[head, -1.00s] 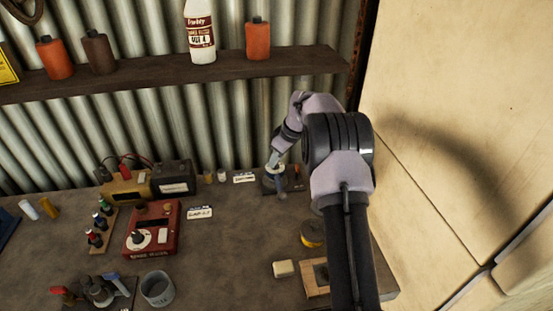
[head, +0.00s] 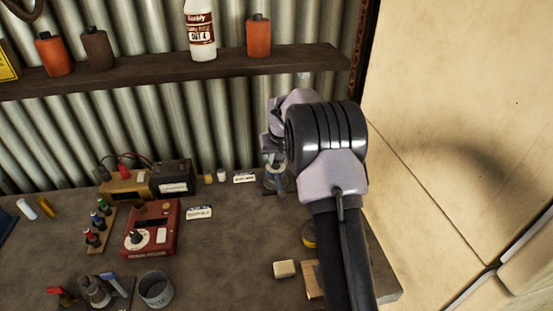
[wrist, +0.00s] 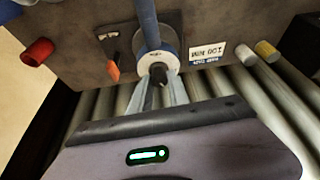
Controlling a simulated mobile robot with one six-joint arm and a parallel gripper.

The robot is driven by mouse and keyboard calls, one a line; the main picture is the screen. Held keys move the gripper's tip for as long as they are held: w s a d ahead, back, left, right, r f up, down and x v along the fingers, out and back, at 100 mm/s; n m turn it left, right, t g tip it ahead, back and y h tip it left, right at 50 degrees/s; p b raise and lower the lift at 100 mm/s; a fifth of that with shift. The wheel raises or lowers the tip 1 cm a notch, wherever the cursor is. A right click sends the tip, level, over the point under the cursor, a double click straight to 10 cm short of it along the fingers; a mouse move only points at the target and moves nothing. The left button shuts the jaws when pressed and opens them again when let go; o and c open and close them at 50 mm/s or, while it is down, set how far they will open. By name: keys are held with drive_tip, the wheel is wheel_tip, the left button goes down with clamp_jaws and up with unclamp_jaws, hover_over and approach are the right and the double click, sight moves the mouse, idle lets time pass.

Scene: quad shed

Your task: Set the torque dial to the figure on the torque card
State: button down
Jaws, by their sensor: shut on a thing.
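The torque dial (wrist: 142,37) is a pale round dial with a dark middle knob (wrist: 158,72) and a blue-grey bar (wrist: 149,15) rising from it in the wrist view. My gripper (wrist: 158,92) is shut on the dark knob, one finger on each side. In the head view the dial (head: 270,184) stands at the back of the bench, partly hidden by my gripper (head: 275,160). A white card (wrist: 208,54) lies beside it; its lettering is upside down in the wrist view, and I cannot read it surely. It also shows in the head view (head: 244,178).
A red box with a dial (head: 150,232) and another white card (head: 199,213) are further left. A cream block (head: 285,269) and grey cup (head: 156,289) stand in front. Corrugated wall and shelf (head: 180,70) are behind; a pale panel (head: 450,140) is right.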

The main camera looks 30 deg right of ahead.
sight(272, 170)
drive_tip(key=m+h, duration=0.1)
drive_tip(key=m, duration=0.3)
drive_tip(key=shift+w+a+m+g+h, duration=0.15)
drive_tip(key=shift+m+g+h, duration=0.15)
drive_tip(key=shift+h, duration=0.1)
drive_tip(key=m+g+h, duration=0.1)
drive_tip(key=m, duration=0.3)
drive_tip(key=shift+m, duration=0.3)
drive_tip(key=shift+g, duration=0.3)
drive_tip(key=c, duration=1.3)
unclamp_jaws()
drive_tip(key=shift+o, duration=0.2)
drive_tip(key=p+v, duration=0.1)
drive_tip(key=v, duration=0.2)
drive_tip(key=shift+a+r, duration=0.25)
drive_tip(key=shift+r, duration=0.05)
drive_tip(key=s+a, duration=0.5)
drive_tip(key=a, duration=0.5)
drive_tip(key=shift+s+f, duration=0.25)
drive_tip(key=shift+s, duration=0.15)
